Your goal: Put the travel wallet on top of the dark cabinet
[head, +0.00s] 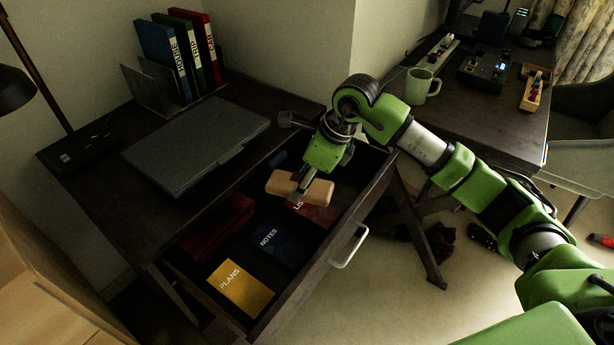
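The open drawer (352,214) of the dark desk holds several items. A dark red, wallet-like item (218,226) lies at its left; it may be the travel wallet, but I cannot be sure. My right gripper (297,192) reaches down into the drawer at a tan, rounded case (318,192). Its fingers overlap the case in the picture; whether they grip it is unclear. A dark cabinet cannot be clearly made out. My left gripper is out of view.
Yellow PLANS (240,287), blue NOTES (275,246) and a red booklet (318,213) lie in the drawer. A closed laptop (195,145), lamp (14,90) and binders (160,50) occupy the desk (115,206). A green mug (420,87) stands on another table. Light wooden furniture (45,290) stands lower left.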

